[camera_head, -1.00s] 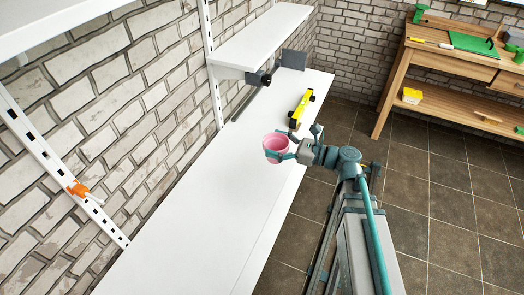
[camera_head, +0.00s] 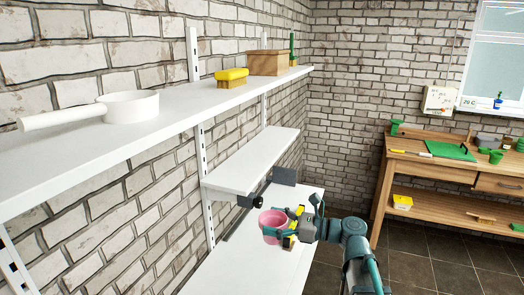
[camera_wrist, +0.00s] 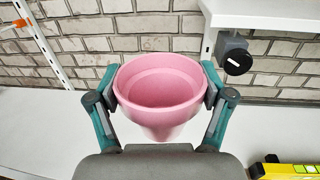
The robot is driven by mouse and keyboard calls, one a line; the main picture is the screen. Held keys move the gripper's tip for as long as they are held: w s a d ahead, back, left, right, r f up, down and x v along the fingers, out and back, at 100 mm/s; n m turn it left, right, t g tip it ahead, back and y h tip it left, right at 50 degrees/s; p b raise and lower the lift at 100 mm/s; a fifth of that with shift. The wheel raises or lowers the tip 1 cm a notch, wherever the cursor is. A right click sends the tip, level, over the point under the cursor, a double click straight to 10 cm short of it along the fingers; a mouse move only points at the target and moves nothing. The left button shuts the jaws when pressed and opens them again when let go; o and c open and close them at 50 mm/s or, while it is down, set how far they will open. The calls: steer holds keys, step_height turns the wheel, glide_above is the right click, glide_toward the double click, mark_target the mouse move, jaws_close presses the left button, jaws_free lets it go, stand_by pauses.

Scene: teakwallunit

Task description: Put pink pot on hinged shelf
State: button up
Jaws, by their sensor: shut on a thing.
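The pink pot (camera_head: 271,218) is upright in my gripper (camera_head: 282,234), over the lower white shelf (camera_head: 225,270). In the wrist view the pot (camera_wrist: 158,88) sits between the two teal fingers, which press on its sides; its inside looks empty. The gap between the pot and the shelf below cannot be told. A short middle white shelf (camera_head: 245,167) is on the wall beyond the pot, and a long upper white shelf (camera_head: 170,120) is above it. I cannot tell from these frames which shelf is hinged.
A dark knob (camera_wrist: 236,62) is near the middle shelf's bracket. A yellow level (camera_wrist: 285,170) lies on the lower shelf. The middle shelf is bare.

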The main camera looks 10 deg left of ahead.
steer(key=w+a+r+m+t+h+p, duration=0.1)
steer(key=w+a+r+m+t, duration=0.2)
steer(key=w+r, duration=0.75)
steer(key=w+a+r+m+t+h+p, duration=0.1)
steer(key=w+a+r+t, duration=0.35)
steer(key=w+r, duration=0.65)
steer(key=m+t+p, duration=0.1)
steer(key=m+p, duration=0.1)
steer(key=p, duration=0.4)
glide_above(261, 154)
steer(key=shift+h, duration=0.3)
step_height(261, 154, down, 11)
steer(key=shift+s+d+r, duration=0.1)
steer(key=shift+s+r, duration=0.05)
steer(key=shift+r, duration=0.05)
steer(key=shift+f, duration=0.35)
steer(key=shift+f, duration=0.15)
